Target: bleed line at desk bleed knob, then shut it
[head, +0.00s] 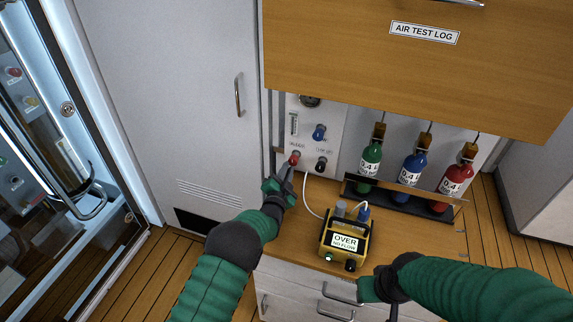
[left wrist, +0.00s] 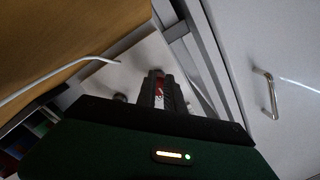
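A red knob (head: 294,159) sits low on the pale panel (head: 334,114) at the back of the desk, under a small label too blurred to read surely. My left gripper (head: 288,171) is at this knob, its fingertips on either side of it. In the left wrist view the red of the knob (left wrist: 160,88) shows in the narrow gap between the dark fingers, which look closed on it. A yellow meter (head: 345,243) on the desk reads "OVER NO FLOW". My right gripper (head: 370,289) is by the desk's front edge; its fingers are not clear.
A blue knob (head: 319,132) and a black knob (head: 321,164) are close to the right of the red one. A white hose (head: 306,197) runs from the panel to the meter. Green, blue and red cylinders (head: 410,170) stand in a rack at right. A wooden cabinet (head: 345,50) overhangs.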

